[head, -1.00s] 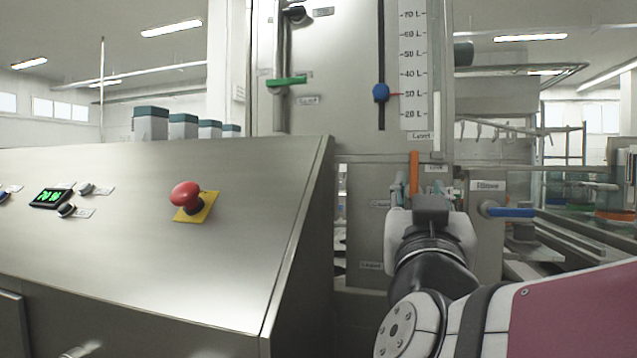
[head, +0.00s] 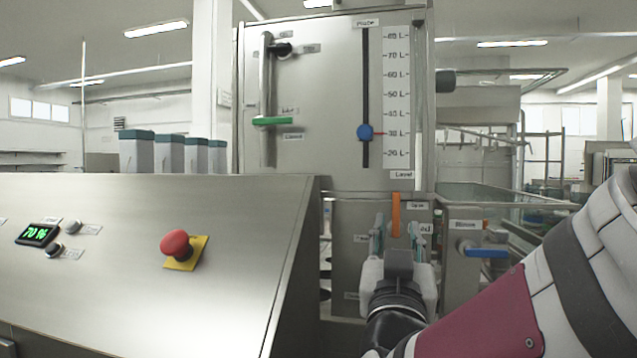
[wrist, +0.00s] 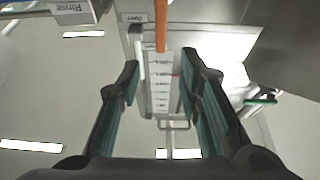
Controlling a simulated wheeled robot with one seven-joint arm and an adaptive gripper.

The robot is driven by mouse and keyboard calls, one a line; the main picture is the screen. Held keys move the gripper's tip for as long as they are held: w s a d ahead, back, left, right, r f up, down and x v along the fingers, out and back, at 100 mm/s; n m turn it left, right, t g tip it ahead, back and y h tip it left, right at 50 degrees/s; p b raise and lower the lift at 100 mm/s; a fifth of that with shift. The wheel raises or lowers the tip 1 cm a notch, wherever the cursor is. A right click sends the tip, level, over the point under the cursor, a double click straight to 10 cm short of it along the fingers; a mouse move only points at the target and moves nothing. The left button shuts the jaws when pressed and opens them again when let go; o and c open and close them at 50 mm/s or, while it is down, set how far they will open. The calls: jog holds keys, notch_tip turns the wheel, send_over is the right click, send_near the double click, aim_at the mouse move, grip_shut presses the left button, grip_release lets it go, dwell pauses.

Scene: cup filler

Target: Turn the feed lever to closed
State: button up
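The orange lever (head: 396,214) on the machine front stands upright; I take it as the feed lever, though its name label is partly hidden. A small label beside its upper end seems to read "Open" in the wrist view (wrist: 134,18). The orange handle also shows at the top of the wrist view (wrist: 161,25). My gripper (head: 398,238) is open and empty, just below and in front of the handle, its fingers spread to left and right. In the wrist view my gripper (wrist: 160,68) has nothing between its fingertips. Whether a finger touches the lever I cannot tell.
A blue lever (head: 487,253) points right, close to the right of my gripper. A green lever (head: 272,121) and a blue slider (head: 365,132) are higher up. A sloped console (head: 110,270) with a red emergency button (head: 176,244) fills the left.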

aim_at(397, 200)
jog(key=p, duration=0.4)
jog(key=shift+r, duration=0.3)
jog(key=p+x, duration=0.1)
jog(key=x, duration=1)
jog(key=shift+f+p, duration=0.1)
jog(key=shift+p, duration=0.25)
grip_shut()
